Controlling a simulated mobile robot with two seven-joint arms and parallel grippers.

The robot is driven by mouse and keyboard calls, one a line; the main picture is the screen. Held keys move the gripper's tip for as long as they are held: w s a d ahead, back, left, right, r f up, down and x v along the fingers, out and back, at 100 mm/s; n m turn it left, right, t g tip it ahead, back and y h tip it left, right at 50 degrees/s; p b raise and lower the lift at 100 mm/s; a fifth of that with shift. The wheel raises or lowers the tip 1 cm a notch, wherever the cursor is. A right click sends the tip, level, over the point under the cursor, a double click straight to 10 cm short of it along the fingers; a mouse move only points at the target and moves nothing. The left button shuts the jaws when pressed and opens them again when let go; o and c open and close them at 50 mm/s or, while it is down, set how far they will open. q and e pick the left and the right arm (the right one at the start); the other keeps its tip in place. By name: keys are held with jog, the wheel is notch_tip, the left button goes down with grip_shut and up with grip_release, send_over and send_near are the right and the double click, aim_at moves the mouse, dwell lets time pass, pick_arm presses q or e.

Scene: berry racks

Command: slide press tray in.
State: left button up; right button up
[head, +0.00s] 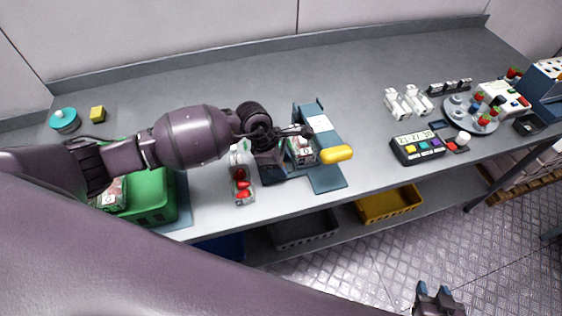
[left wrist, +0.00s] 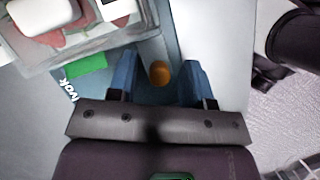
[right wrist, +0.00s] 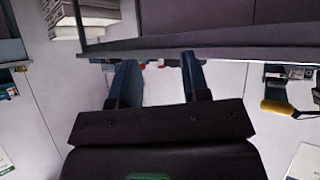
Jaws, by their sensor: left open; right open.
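The blue press (head: 318,118) stands on the bench with a yellow handle (head: 337,154) at its front right. A strawberry punnet (head: 302,150) sits in it, and its clear corner shows in the left wrist view (left wrist: 95,38). My left gripper (head: 284,168) is just left of the press, low by the punnet. In the left wrist view its blue fingers are apart over a blue plate (left wrist: 150,90), with a round orange knob (left wrist: 160,73) between them; contact cannot be told. My right gripper (head: 433,290) is open and empty, in front of the bench. The tray's outline is partly hidden.
A green crate (head: 150,195) is further left. A button panel (head: 418,146) and a round plate of small items (head: 470,114) are right. Yellow (head: 388,204) and grey (head: 303,230) bins sit below. The bench between press and panel is clear.

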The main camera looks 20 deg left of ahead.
aim_at(296, 157)
pick_arm(q)
grip_shut()
jog(key=shift+w+d+b, duration=0.35)
jog(key=shift+d+b, duration=0.05)
jog(key=w+d+b, duration=0.1)
jog(key=d+b, duration=0.1)
jog(key=shift+w+d+f, duration=0.1)
jog(key=shift+w+d, duration=0.25)
jog(key=shift+w, duration=0.05)
jog(key=shift+d, duration=0.15)
jog(key=shift+c, duration=2.2)
grip_release()
jog(key=shift+r, duration=0.2)
jog(key=o, duration=0.4)
jog(key=shift+w+d+f, duration=0.1)
jog(key=shift+w+d, duration=0.05)
jog(key=shift+o, duration=0.2)
pick_arm(e)
jog(key=shift+x, duration=0.75)
jog(key=shift+a+f, duration=0.1)
jog(key=shift+f, duration=0.05)
